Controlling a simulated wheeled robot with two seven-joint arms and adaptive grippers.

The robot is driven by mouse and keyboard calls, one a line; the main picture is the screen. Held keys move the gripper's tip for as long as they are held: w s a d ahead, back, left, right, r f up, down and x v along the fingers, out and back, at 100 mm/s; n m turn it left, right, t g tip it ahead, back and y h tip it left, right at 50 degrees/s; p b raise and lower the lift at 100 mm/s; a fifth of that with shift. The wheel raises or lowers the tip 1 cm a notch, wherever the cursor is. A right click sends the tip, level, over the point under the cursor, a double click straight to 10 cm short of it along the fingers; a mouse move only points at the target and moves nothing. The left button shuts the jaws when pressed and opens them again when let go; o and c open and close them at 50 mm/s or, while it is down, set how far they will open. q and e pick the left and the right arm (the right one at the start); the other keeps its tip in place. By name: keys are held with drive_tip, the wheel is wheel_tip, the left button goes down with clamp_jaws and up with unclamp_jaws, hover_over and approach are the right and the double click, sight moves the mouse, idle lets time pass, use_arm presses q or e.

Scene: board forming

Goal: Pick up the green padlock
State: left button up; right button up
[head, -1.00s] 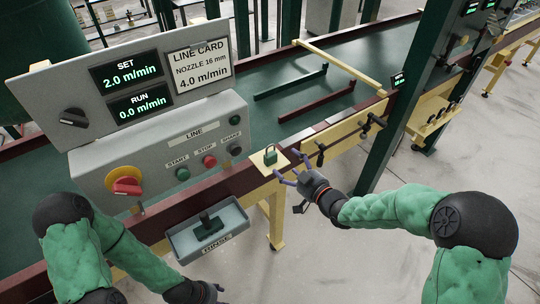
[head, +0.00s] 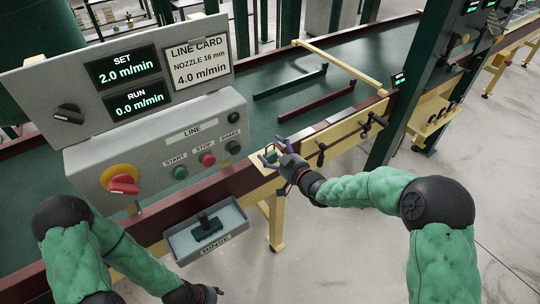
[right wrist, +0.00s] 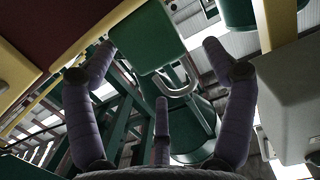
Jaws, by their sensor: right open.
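The green padlock (head: 271,156) sits on a small pale-yellow plate at the conveyor's near edge, just right of the control box. My right gripper (head: 272,150) is at the padlock with its purple-grey fingers spread, and it partly hides it. In the right wrist view the padlock's green body (right wrist: 148,38) and silver shackle (right wrist: 178,85) show between the open fingers of the gripper (right wrist: 158,50). The fingers do not look closed on it. My left gripper (head: 208,292) is low at the bottom of the head view, away from the padlock, and its jaws are unclear.
The grey control box (head: 150,150) with buttons and a red knob stands left of the padlock. A grey RINSE tray (head: 178,242) holding a dark tool hangs below. Dark handles (head: 345,140) line the yellow rail to the right. A green post (head: 402,100) stands further right.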

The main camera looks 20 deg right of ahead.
drive_tip(key=c, duration=1.3)
drive_tip(key=shift+o, duration=0.2)
drive_tip(key=shift+r, duration=0.1)
drive_tip(key=shift+r+p, duration=1.4)
drive_tip(key=shift+r, duration=1)
